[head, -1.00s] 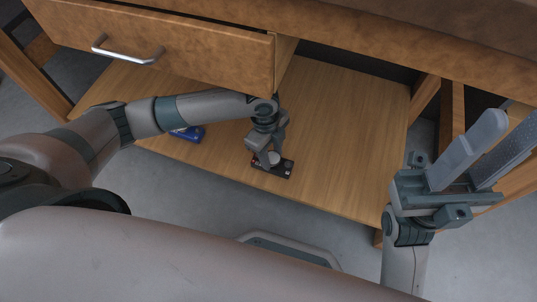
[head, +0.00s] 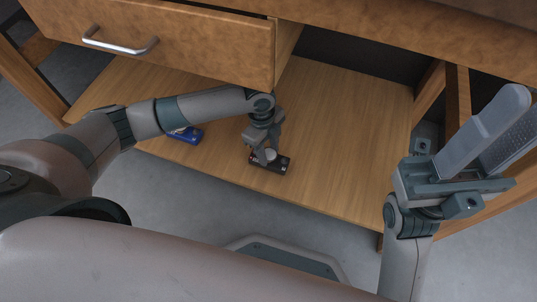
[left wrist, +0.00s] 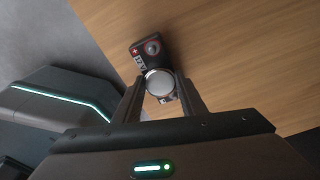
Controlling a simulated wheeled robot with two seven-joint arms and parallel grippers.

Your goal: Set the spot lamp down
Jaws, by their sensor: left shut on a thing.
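My left gripper (head: 268,158) points down over the wooden shelf under the drawer. It is shut on a round, silver-faced piece, which I take to be the spot lamp (left wrist: 160,83), held between both fingers in the left wrist view. A black box with "12V" and a red plus sign (left wrist: 147,46) lies right by the lamp, partly hidden under it; it also shows in the head view (head: 281,166). I cannot tell whether lamp and box touch. My right gripper (head: 522,105) is open and empty at the right, clear of the shelf.
A blue object (head: 190,136) lies on the shelf (head: 340,130), partly hidden by my left arm. A drawer (head: 190,35) with a metal handle hangs above the shelf's left part. Bare shelf extends right of the black box. The shelf's front edge is close to the box.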

